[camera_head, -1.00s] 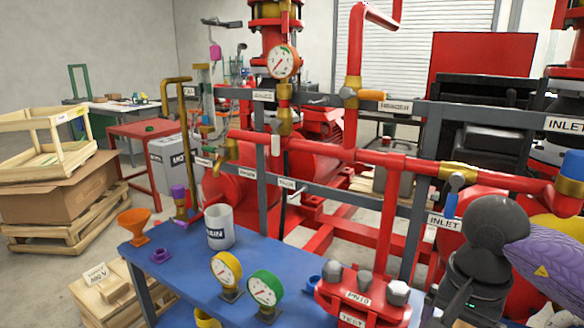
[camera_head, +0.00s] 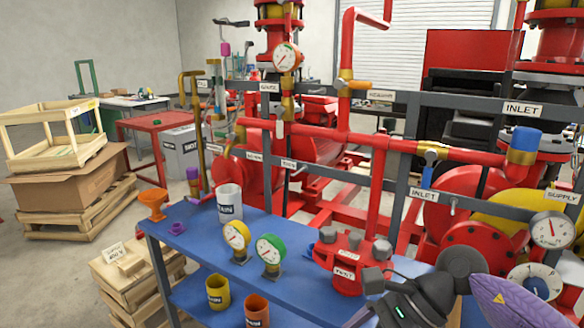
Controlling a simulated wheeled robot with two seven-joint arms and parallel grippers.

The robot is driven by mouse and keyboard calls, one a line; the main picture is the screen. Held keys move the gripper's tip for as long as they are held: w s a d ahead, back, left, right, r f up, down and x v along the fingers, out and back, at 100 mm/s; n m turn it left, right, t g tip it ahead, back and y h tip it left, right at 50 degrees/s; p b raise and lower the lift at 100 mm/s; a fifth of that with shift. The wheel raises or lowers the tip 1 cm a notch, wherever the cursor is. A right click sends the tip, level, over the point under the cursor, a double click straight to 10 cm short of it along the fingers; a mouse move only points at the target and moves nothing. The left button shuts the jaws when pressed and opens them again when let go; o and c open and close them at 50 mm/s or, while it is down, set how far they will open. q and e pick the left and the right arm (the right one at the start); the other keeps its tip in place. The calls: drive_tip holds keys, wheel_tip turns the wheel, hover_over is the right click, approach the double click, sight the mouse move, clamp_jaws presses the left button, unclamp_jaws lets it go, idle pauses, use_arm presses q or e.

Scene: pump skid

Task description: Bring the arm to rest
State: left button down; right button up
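My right arm comes in at the lower right, with a purple cover (camera_head: 515,303) and dark grey and black links (camera_head: 425,298). It hangs low in front of the blue bench's right end, beside a red fitting (camera_head: 350,262) with grey bolts. The arm's end is dark and partly cut off by the bottom edge, so I cannot tell its fingers' state or whether it holds anything. My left arm and gripper are not in view.
The blue bench (camera_head: 190,238) carries a white mug (camera_head: 229,203), a yellow gauge (camera_head: 237,236) and a green gauge (camera_head: 270,250). A yellow cup (camera_head: 217,292) and an orange cup (camera_head: 257,310) stand lower. Red pump pipes (camera_head: 375,195) and grey rails stand behind.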

drive_tip(key=w+a+f+m+t+y, duration=0.2)
drive_tip(key=w+f+m+t+y, duration=0.15)
drive_tip(key=m, duration=0.55)
drive_tip(key=w+a+f+m+t+y, duration=0.25)
drive_tip(key=f+m+t, duration=0.2)
drive_tip(key=m, duration=0.45)
drive_tip(key=s+d+f+m+t+h, duration=0.2)
drive_tip(key=s+d+f+m+h, duration=0.1)
drive_tip(key=f+m, duration=0.4)
drive_tip(key=s+d+f+m+t+h, duration=0.1)
drive_tip(key=s+d+f+m+h, duration=0.2)
drive_tip(key=f+m, duration=0.45)
drive_tip(key=s+d+f+m+t+h, duration=0.2)
drive_tip(key=d+f+m+h, duration=0.2)
drive_tip(key=f+m, duration=0.3)
drive_tip(key=s+d+f+m+g+h, duration=0.1)
drive_tip(key=s+f+m+g+h, duration=0.1)
drive_tip(key=s+f+m, duration=0.35)
drive_tip(key=s+d+f+m+g+h, duration=0.1)
drive_tip(key=s+f+m+g+h, duration=0.15)
drive_tip(key=s, duration=0.55)
drive_tip(key=s+f+m+g, duration=0.2)
drive_tip(key=s+m+g, duration=0.1)
drive_tip(key=s, duration=0.7)
drive_tip(key=s+f+m+g, duration=0.3)
drive_tip(key=s+m, duration=0.1)
drive_tip(key=s, duration=0.6)
drive_tip(key=shift+f+g, duration=0.25)
drive_tip(key=shift+g, duration=0.1)
